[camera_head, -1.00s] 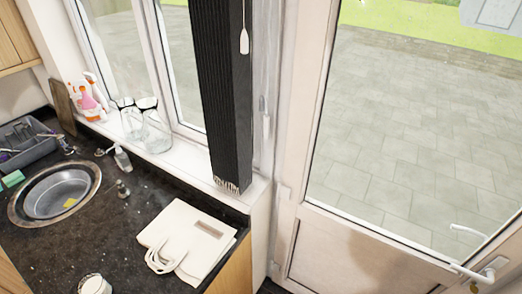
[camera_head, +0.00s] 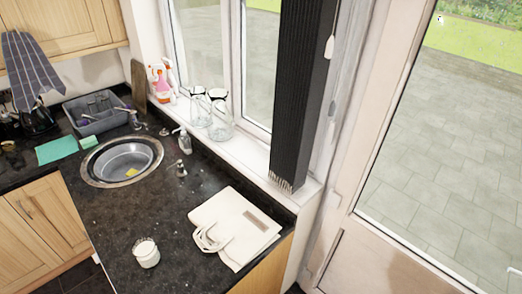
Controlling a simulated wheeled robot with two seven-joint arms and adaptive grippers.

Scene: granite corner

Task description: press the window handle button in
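The window (camera_head: 243,60) stands behind the counter, its right part covered by a dark gathered blind (camera_head: 299,100). A small pale shape on the frame just right of the blind may be the window handle (camera_head: 332,109). It is too small to make out a button or tell whether it is pressed in. Neither of my grippers is in view.
A dark counter (camera_head: 180,225) holds a round sink (camera_head: 122,161), a white jar (camera_head: 146,253) and a cream bag (camera_head: 238,225). Glass jars (camera_head: 220,118) and a spray bottle (camera_head: 160,80) stand on the sill. A white-framed glazed door (camera_head: 385,120) is at right.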

